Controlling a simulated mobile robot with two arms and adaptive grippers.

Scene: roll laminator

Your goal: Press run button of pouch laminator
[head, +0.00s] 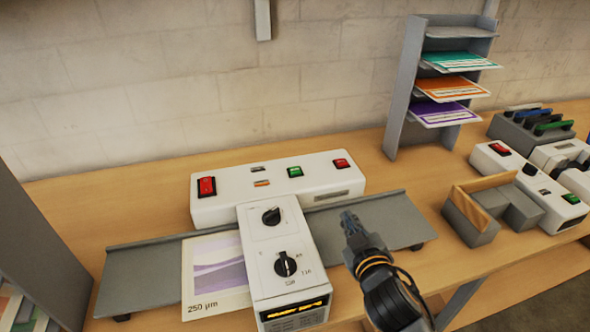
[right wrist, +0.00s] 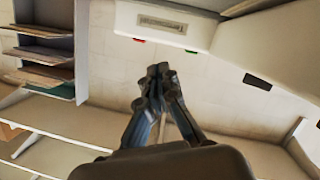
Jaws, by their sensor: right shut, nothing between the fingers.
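The white laminator (head: 330,188) stands on the bench in the middle of the head view. On its top are a red rocker switch (head: 206,186) at the left, a green button (head: 295,171) right of centre and a smaller red button (head: 341,162) at the right. A front block (head: 262,249) carries two black dials and a lit amber display. My right gripper (head: 348,218) is shut and empty, above the right part of the grey tray, in front of the laminator and apart from the buttons. Its closed fingers also show in the right wrist view (right wrist: 159,78). My left gripper is out of view.
A pouch sheet marked 250 µm (head: 214,272) lies on the grey tray (head: 140,270) left of the front block. A grey rack (head: 403,90) with coloured packs stands behind right. Another white device (head: 495,160) and a wood-lined grey box (head: 470,215) are at right.

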